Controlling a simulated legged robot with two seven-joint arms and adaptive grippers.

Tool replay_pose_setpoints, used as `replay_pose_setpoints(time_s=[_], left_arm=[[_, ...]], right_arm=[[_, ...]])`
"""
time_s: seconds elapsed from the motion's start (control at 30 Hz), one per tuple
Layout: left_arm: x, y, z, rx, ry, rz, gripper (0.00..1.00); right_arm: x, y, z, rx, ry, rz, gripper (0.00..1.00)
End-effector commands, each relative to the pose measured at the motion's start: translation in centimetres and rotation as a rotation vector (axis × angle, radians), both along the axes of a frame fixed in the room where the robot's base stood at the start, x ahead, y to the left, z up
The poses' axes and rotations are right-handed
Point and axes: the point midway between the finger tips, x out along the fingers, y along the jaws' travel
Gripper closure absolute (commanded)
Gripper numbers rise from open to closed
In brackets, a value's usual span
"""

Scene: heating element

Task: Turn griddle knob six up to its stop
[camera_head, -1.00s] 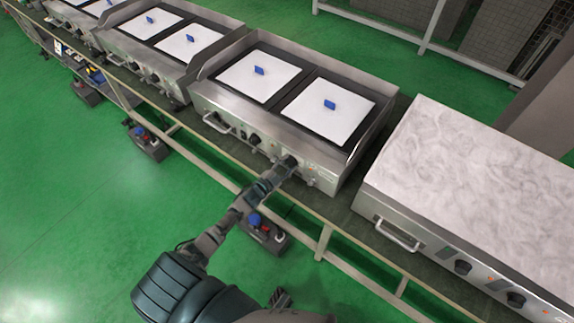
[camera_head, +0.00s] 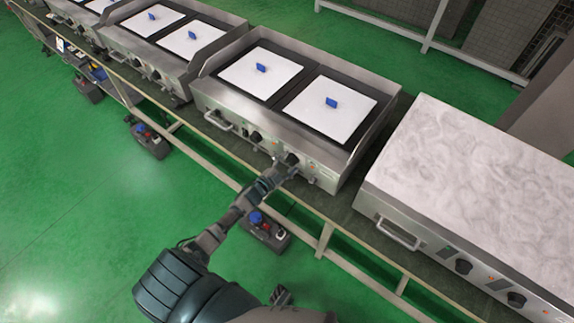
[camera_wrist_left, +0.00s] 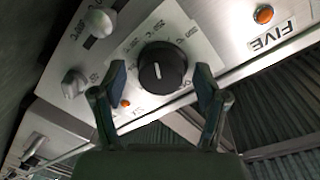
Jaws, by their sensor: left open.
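The griddle (camera_head: 228,97) in the middle of the bench has two dark knobs on its front panel. My left gripper (camera_head: 285,168) is in front of the right-hand knob (camera_head: 292,158). In the left wrist view that black knob (camera_wrist_left: 163,68) has a short white pointer line and a printed scale around it. The open fingers of my left gripper (camera_wrist_left: 163,85) stand at either side of it, with gaps on both sides.
An orange lamp (camera_wrist_left: 264,14) is near the plate. Metal fittings (camera_wrist_left: 75,83) lie left of the scale. Another appliance with a pale top (camera_head: 470,165) stands to the right. A bench rail (camera_head: 325,238) and a dark box (camera_head: 265,232) are below the griddle.

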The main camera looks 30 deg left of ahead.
Motion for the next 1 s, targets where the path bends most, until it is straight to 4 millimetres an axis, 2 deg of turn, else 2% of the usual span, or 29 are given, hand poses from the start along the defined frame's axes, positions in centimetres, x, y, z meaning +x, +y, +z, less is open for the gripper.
replay_pose_setpoints(time_s=[0.17,0.4,0.6,0.77,1.0], left_arm=[[-1.8,0.3,-0.1,0.000,0.002,-0.001,0.27],[-7.2,1.1,0.0,0.000,0.005,-0.001,0.27],[-10.5,1.6,0.2,0.000,0.003,-0.001,0.27],[-11.6,1.7,0.3,0.000,0.003,-0.001,0.27],[-11.7,1.8,0.4,0.000,0.003,0.000,0.27]], right_arm=[[-0.1,0.0,0.0,0.000,0.000,0.000,0.60],[-0.2,0.0,0.0,0.000,0.002,0.000,0.60],[-0.2,-0.1,0.0,0.000,0.002,0.000,0.60],[-0.2,-0.1,0.0,-0.001,0.003,0.000,0.60],[-0.2,-0.1,0.0,-0.001,0.003,0.000,0.60]])
